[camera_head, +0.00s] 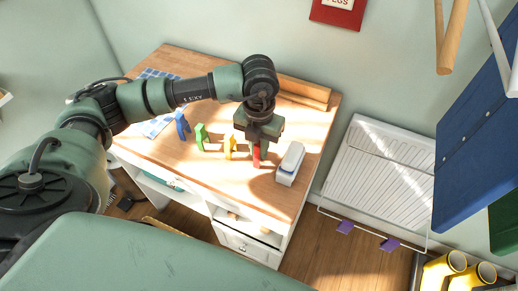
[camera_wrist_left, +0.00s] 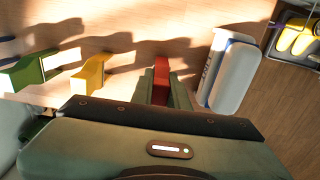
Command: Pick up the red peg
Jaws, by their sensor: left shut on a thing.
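The red peg (camera_head: 256,156) stands near the front right of the wooden desk in the head view. My left gripper (camera_head: 259,150) points down over it and is shut on it. In the left wrist view the red peg (camera_wrist_left: 161,78) sits between the two green fingers (camera_wrist_left: 161,92). I cannot tell whether the peg touches the desk. My right gripper is not in view.
A white and blue box-like object (camera_head: 290,163) stands close to the right of the red peg. Yellow (camera_head: 229,147), green (camera_head: 201,136) and blue (camera_head: 182,126) pegs stand to the left on the desk (camera_head: 190,60). A white radiator (camera_head: 375,180) is at the right.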

